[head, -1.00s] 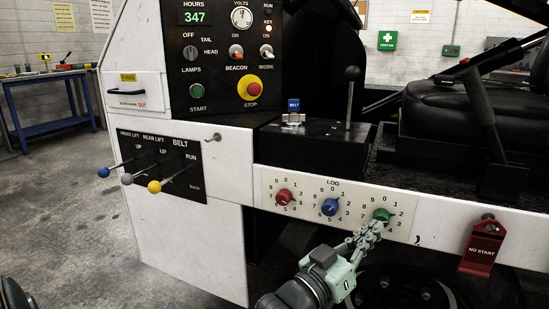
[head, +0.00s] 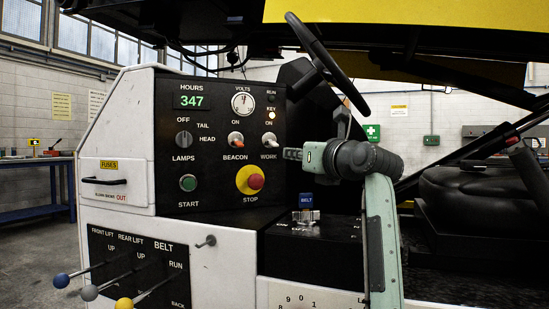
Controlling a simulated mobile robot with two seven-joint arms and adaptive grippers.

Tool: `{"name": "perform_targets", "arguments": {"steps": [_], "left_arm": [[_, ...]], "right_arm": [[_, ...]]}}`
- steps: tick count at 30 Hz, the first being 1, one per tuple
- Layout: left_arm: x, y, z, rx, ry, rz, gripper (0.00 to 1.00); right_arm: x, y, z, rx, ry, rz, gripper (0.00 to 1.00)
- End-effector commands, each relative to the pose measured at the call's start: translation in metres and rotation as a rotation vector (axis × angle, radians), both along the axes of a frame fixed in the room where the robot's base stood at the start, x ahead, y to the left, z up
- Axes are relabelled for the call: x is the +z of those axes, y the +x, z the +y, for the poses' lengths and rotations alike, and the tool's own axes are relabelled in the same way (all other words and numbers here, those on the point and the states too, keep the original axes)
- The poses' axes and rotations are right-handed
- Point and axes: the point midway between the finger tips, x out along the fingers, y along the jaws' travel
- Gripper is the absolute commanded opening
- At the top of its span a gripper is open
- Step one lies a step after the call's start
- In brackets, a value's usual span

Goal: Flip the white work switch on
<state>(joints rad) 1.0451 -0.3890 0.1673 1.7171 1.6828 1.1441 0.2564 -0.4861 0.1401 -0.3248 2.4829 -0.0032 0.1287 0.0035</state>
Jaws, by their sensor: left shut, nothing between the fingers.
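The white work switch (head: 268,140) is a small toggle on the black control panel (head: 212,165), with ON printed above it and WORK below. I cannot clearly tell which way its lever points. My left gripper (head: 288,154) is shut and empty. Its fingertips point left at the panel, just right of the WORK label and slightly below the switch, seemingly apart from it. My right gripper is not in view.
The beacon switch (head: 235,139) is left of the work switch. The yellow-ringed red stop button (head: 250,180) sits below. The steering wheel (head: 326,65) hangs above my gripper.

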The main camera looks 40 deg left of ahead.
Motion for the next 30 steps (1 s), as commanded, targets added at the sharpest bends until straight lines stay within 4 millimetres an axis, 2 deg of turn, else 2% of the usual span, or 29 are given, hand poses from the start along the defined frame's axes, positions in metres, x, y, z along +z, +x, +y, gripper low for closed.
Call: {"name": "perform_targets", "arguments": {"steps": [5, 16, 20, 30], "left_arm": [[0.002, 0.008, -0.012, -0.048, -0.072, -0.017, 0.00], [0.001, 0.009, -0.008, -0.046, -0.072, -0.016, 0.00], [0.001, 0.017, 0.006, -0.045, -0.070, -0.016, 0.00], [0.000, 0.048, 0.058, -0.043, -0.069, -0.014, 0.00]], "right_arm": [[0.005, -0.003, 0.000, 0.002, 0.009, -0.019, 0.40], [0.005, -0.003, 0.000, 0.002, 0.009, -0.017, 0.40], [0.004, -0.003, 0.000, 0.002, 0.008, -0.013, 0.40], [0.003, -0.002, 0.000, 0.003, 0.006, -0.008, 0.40]]}}
